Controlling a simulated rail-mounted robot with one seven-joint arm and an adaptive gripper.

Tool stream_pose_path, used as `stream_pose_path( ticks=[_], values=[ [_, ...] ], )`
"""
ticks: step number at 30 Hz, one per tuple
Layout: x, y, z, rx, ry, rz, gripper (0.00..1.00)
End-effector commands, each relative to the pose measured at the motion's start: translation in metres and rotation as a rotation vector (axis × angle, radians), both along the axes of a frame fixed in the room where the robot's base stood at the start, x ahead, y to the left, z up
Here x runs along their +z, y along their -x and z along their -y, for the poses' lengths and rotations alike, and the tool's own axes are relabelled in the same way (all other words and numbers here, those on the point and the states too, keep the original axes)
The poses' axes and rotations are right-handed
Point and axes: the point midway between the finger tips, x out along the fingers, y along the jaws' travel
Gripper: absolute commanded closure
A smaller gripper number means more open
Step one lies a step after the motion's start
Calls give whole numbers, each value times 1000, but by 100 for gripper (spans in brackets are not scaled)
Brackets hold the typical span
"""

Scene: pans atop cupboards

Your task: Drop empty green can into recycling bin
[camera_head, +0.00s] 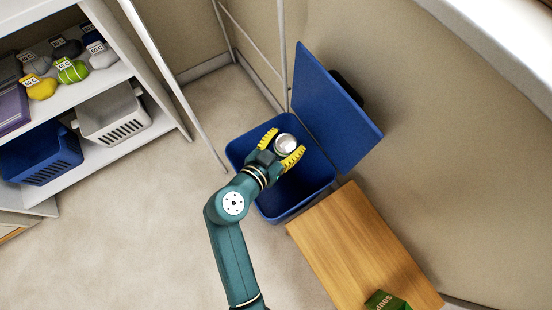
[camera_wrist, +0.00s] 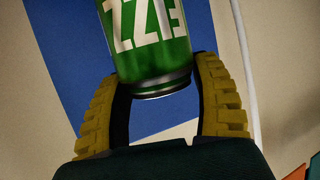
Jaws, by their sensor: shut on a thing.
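The green can shows its silver end (camera_head: 286,144) in the head view, between the yellow pads of my gripper (camera_head: 281,147). In the wrist view the green can (camera_wrist: 150,55) has white lettering and sits upright between the two yellow fingers of my gripper (camera_wrist: 152,88). My gripper is shut on the can. It holds the can over the opening of the blue recycling bin (camera_head: 239,151), whose lid (camera_head: 331,108) stands open. The bin's inside looks dark, and my gripper hides part of it.
A wooden table (camera_head: 343,240) stands close to the bin's lower right, with a green soup box (camera_head: 386,300) on it. White shelves (camera_head: 115,82) at the left hold a blue basket (camera_head: 42,153), a grey basket (camera_head: 112,112) and several labelled bags. Thin white posts stand behind the bin.

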Motion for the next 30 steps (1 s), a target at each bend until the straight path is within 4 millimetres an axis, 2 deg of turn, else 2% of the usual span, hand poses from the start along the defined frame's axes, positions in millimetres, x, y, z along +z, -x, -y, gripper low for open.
stream_pose_path(
  ticks=[1,9,12,19,20,24,25,30],
  values=[
    [-10,0,0,0,1,-2,58],
    [-47,0,1,0,0,-1,58],
    [-53,0,0,1,1,0,58],
    [-52,0,0,2,0,0,58],
    [-52,0,0,2,0,0,32],
    [-52,0,0,3,1,-1,5],
    [-52,0,0,3,1,-1,2],
    [-52,0,0,2,1,-2,2]
  ],
)
